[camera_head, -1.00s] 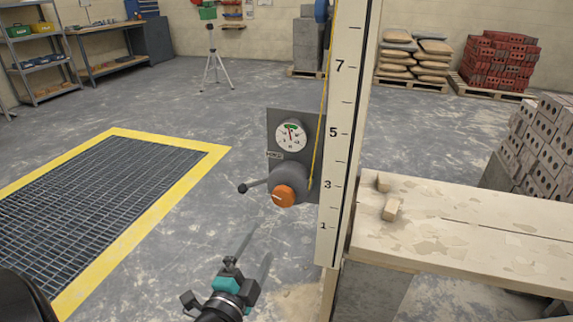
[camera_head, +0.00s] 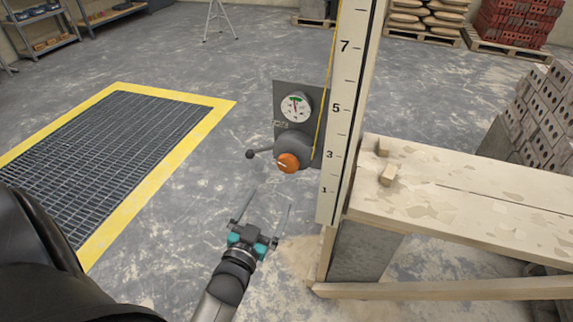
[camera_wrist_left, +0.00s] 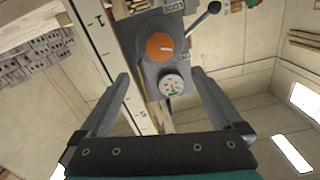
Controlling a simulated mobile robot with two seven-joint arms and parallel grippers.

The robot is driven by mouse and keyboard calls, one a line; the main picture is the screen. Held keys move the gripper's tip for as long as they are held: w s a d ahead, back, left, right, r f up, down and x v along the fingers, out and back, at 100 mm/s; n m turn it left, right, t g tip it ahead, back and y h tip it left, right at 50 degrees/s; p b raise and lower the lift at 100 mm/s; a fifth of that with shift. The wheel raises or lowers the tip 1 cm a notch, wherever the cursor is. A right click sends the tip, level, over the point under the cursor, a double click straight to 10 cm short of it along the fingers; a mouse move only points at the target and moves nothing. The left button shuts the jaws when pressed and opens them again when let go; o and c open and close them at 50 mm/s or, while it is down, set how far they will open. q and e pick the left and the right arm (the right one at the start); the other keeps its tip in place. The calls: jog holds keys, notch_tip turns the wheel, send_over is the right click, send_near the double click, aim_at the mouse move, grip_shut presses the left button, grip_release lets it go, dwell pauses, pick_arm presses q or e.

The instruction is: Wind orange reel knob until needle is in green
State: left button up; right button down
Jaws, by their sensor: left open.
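The orange reel knob (camera_head: 288,163) sits on a grey reel housing fixed beside the numbered post. It also shows in the left wrist view (camera_wrist_left: 159,46), ahead of the fingers and between their lines. The round gauge (camera_head: 295,107) is on the grey plate above the knob; in the left wrist view the gauge (camera_wrist_left: 172,85) appears below it. The needle is too small to place surely against the band. My left gripper (camera_head: 262,207) is open and empty, below and in front of the knob, apart from it. My right gripper is not in view.
A black-balled lever (camera_head: 250,154) sticks out left of the housing. A yellow cord (camera_head: 321,120) runs down to the reel beside the numbered post (camera_head: 342,120). A plank bench (camera_head: 460,205) with small wood blocks stands right. Open floor lies left, with a yellow-framed grate (camera_head: 110,150).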

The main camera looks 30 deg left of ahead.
aim_at(287, 166)
pick_arm(q)
jog(key=b+x, duration=0.3)
jog(key=x, duration=0.9)
jog(key=shift+x, duration=0.9)
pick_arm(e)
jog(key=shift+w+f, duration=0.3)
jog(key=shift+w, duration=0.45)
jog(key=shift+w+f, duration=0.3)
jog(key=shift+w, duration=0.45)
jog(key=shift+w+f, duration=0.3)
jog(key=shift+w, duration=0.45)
pick_arm(q)
jog(key=shift+r, duration=0.1)
jog(key=shift+d, duration=0.1)
jog(key=c, duration=1.3)
jog(key=m, duration=0.4)
jog(key=shift+m, duration=0.4)
jog(key=o, duration=1.3)
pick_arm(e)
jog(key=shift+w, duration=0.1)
